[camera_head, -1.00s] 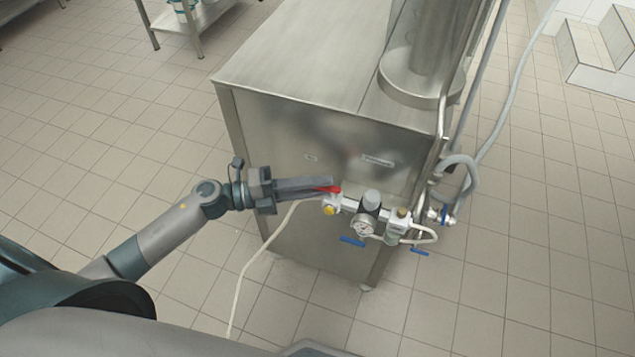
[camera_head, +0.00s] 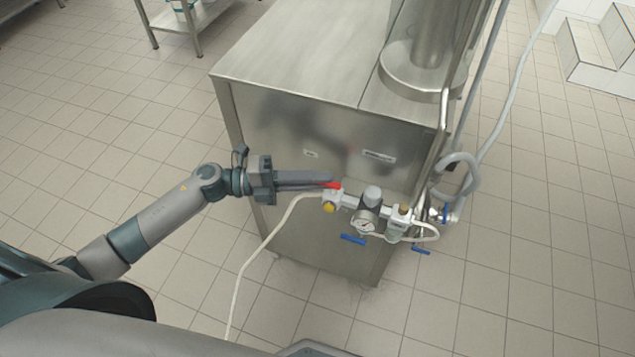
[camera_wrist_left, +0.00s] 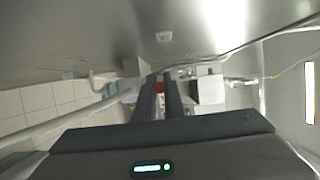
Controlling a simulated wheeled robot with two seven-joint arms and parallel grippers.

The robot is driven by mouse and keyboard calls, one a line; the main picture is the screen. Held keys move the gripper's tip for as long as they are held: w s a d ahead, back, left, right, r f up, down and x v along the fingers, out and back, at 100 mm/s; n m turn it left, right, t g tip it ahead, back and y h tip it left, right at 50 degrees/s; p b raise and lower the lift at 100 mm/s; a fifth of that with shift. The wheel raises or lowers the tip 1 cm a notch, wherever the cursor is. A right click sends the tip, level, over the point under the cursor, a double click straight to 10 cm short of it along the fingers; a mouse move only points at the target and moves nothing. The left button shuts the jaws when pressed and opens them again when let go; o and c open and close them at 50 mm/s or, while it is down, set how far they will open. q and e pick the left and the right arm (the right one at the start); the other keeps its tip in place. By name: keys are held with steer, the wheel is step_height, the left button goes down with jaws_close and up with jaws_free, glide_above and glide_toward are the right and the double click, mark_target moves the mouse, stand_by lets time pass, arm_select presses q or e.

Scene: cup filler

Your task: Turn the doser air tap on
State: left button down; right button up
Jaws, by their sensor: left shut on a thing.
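The doser air tap is a red handle (camera_head: 332,185) at the left end of the air fittings on the side of the steel cabinet (camera_head: 290,75). My left gripper (camera_head: 333,183) reaches in from the left and is shut on the red handle. Its fingers hide most of the handle. In the left wrist view a bit of the red handle (camera_wrist_left: 160,87) shows between the two dark fingers. My right gripper is in neither view.
Right of the tap are a pressure gauge (camera_head: 364,225), a regulator knob (camera_head: 372,194) and blue-handled taps (camera_head: 353,239). A pale hose (camera_head: 262,247) hangs down to the floor. Grey hoses (camera_head: 458,170) loop at the cabinet's right corner. The tiled floor in front is clear.

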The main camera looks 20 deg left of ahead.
arm_select(q)
steer(key=c, duration=2.1)
jaws_free()
steer(key=shift+a, duration=0.1)
